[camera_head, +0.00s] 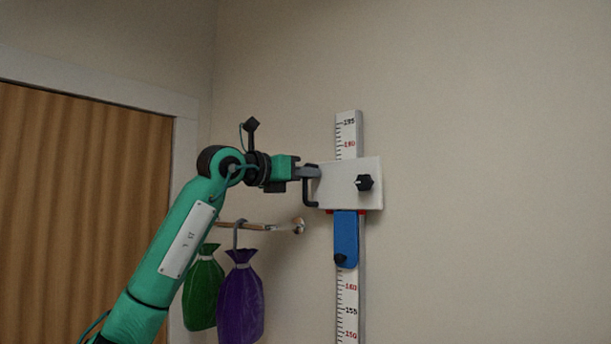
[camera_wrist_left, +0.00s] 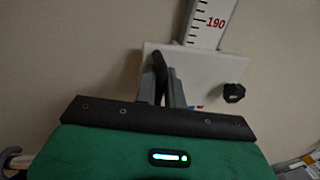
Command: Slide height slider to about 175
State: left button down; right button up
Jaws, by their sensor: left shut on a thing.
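The height slider is a white plate (camera_head: 345,190) on a vertical measuring scale (camera_head: 347,310) fixed to the wall. It has a black handle (camera_head: 309,194) on its left side and a black knob (camera_head: 364,182) on its right. My left gripper (camera_head: 313,172) is shut on the upper part of the handle, reaching in from the left. In the left wrist view the fingers (camera_wrist_left: 163,88) close around the black handle, beside the white plate (camera_wrist_left: 205,72). The scale shows 195 and 190 above the plate and 160, 155 and 150 below; the marks between are hidden. My right gripper is not in view.
A blue piece (camera_head: 346,232) with a dark knob sits on the scale just under the plate, with red at its top. A wooden peg (camera_head: 255,227) with green (camera_head: 204,290) and purple (camera_head: 240,297) bags hangs below my left arm. The wall at right is clear.

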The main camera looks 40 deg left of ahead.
pick_arm(q)
jog(key=c, duration=1.6)
grip_release()
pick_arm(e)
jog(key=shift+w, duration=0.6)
